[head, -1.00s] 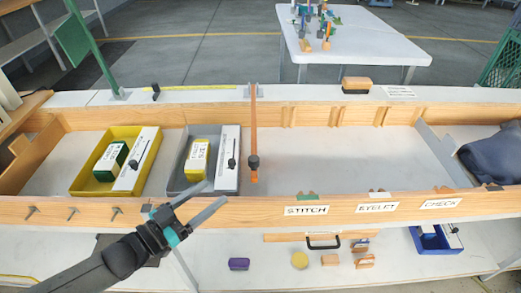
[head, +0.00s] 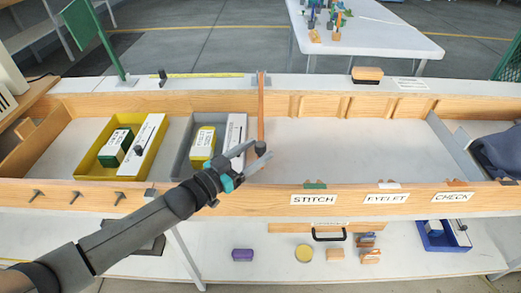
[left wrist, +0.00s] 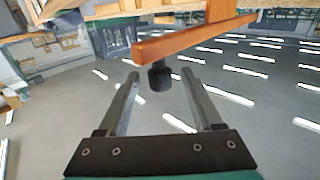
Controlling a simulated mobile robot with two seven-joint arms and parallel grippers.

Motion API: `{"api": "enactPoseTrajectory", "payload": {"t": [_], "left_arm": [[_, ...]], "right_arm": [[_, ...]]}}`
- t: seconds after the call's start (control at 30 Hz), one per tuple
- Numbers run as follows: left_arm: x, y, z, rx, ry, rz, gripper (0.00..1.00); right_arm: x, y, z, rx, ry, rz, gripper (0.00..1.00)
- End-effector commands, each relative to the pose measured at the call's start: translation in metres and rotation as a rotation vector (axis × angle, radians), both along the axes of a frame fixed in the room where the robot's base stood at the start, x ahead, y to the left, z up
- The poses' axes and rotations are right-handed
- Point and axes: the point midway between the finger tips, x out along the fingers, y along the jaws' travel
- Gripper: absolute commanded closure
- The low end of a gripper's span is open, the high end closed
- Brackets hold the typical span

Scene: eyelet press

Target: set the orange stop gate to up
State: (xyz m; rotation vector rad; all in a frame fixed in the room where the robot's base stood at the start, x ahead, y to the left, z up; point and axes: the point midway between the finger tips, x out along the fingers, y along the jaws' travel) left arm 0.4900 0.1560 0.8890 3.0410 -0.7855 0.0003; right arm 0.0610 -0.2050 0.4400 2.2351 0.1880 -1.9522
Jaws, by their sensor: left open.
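The orange stop gate (head: 261,105) is a thin orange bar running from the trough's back wall toward the front, with a dark knob (head: 261,147) at its near end. In the left wrist view the orange bar (left wrist: 190,38) crosses the upper middle and the dark knob (left wrist: 160,77) sticks out from it. My left gripper (head: 263,150) is open at the knob. In the left wrist view its fingertips (left wrist: 161,76) stand on either side of the knob, with gaps showing on both sides. My right gripper is not in view.
A grey tray (head: 182,160) and a yellow tray (head: 85,167) stand in the trough left of the gate. The trough floor (head: 340,150) right of the gate is clear. The wooden front rail (head: 260,200) lies under my left arm.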

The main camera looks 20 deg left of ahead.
Motion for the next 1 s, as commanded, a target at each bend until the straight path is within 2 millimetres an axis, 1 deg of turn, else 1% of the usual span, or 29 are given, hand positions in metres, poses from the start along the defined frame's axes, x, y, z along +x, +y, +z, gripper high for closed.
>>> {"api": "enactPoseTrajectory", "payload": {"t": [0.03,0.2,0.57,0.67,1.0], "left_arm": [[0.005,-0.003,-0.001,0.0,-0.001,0.0,0.33],[0.015,-0.008,0.0,0.001,0.0,0.0,0.33],[0.018,-0.01,0.0,0.0,0.001,0.0,0.33],[0.018,-0.01,0.0,0.0,0.001,0.0,0.43],[0.018,-0.01,0.0,0.001,0.0,0.0,0.81]], "right_arm": [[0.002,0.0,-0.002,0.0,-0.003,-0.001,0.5],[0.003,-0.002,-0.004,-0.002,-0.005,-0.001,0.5],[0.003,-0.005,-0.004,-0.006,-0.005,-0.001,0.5],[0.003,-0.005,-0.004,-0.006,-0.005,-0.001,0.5],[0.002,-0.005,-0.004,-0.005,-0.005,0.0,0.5]]}}
